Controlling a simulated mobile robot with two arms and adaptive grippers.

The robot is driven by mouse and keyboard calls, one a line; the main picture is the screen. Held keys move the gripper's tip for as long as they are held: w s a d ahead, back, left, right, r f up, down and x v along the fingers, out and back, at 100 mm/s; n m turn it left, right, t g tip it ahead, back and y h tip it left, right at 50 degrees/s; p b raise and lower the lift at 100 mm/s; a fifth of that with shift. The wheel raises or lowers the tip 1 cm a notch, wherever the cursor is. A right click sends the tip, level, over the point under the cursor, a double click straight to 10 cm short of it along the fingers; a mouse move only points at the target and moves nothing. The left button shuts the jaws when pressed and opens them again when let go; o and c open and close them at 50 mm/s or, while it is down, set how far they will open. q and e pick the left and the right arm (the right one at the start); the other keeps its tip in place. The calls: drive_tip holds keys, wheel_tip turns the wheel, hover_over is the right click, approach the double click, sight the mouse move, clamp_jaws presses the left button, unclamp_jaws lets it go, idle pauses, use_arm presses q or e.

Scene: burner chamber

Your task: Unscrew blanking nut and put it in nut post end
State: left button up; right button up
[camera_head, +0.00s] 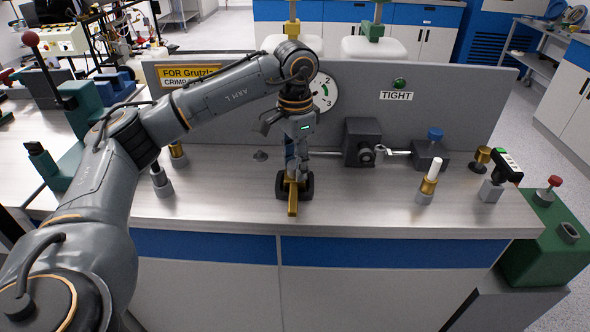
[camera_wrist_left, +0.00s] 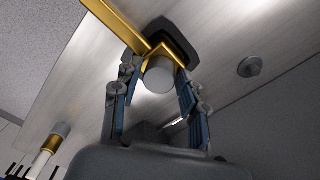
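My left gripper (camera_head: 296,178) points down over a gold bar-shaped tool (camera_head: 292,198) in a dark holder (camera_head: 281,187) near the bench's front edge. In the left wrist view the fingers (camera_wrist_left: 158,75) are apart on either side of a grey round end (camera_wrist_left: 159,76) joined to the gold bar (camera_wrist_left: 115,20); small gaps seem to show. A dark block (camera_head: 362,138) with a metal fitting (camera_head: 367,154) on its front stands behind, to the right. I cannot make out which part is the blanking nut, or which post is the nut post end. My right gripper is not in view.
A white-topped gold piece stands on a grey post (camera_head: 424,198). Other posts stand at left (camera_head: 162,187) and right (camera_head: 480,158). A blue-knobbed block (camera_head: 431,154) is beside the fitting. The back panel (camera_head: 450,85) shows "TIGHT" by a green light (camera_head: 399,83).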

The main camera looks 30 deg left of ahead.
use_arm(q)
clamp_jaws()
drive_tip(key=shift+f, duration=0.15)
drive_tip(key=shift+n, duration=0.9)
drive_tip(key=n+p, duration=0.1)
drive_tip(key=n, duration=0.8)
drive_tip(key=shift+n, duration=0.4)
